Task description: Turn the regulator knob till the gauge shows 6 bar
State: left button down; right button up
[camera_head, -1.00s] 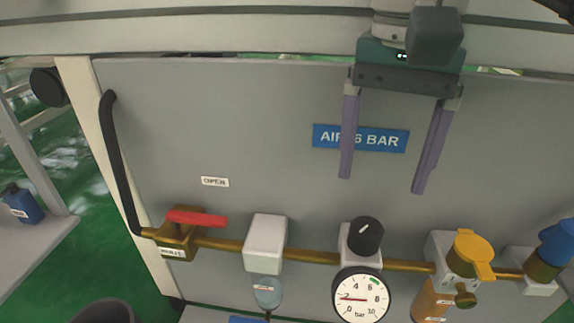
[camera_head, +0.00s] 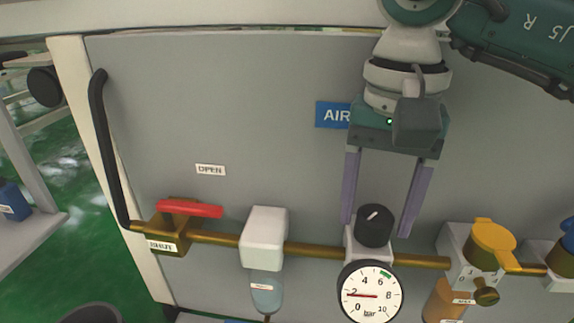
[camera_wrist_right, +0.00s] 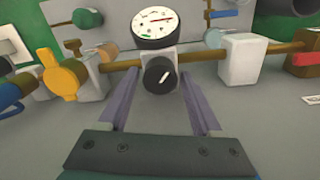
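The black regulator knob (camera_head: 374,226) with a white pointer mark sits on a pale block above the gauge. My right gripper (camera_head: 377,228) is open, its two purple fingers on either side of the knob with gaps. In the right wrist view the knob (camera_wrist_right: 159,75) lies ahead between the open fingers (camera_wrist_right: 157,92), not gripped. The white round gauge (camera_head: 370,292) has a red needle pointing left, near 2 bar, and a green mark near 6. The gauge also shows in the right wrist view (camera_wrist_right: 158,22). My left gripper is not in view.
A brass pipe (camera_head: 315,250) runs across the grey panel. A red-handled valve (camera_head: 180,225), a white filter unit (camera_head: 265,238) and a yellow valve (camera_head: 490,243) sit along it. A blue AIR sign (camera_head: 332,115) is partly behind my arm.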

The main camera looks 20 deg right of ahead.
grip_shut()
dwell(0.3)
jog(key=shift+m, duration=0.3)
jog(key=m+p, duration=0.2)
jog(key=m, duration=0.1)
jog(key=shift+r, duration=0.15)
jog(key=m+p, duration=0.3)
jog(key=m, duration=0.3)
jog(key=shift+m, duration=0.4)
jog(key=m+p, duration=0.3)
jog(key=m, duration=0.2)
jog(key=shift+m+p, duration=1.45)
jog(key=shift+m, duration=0.95)
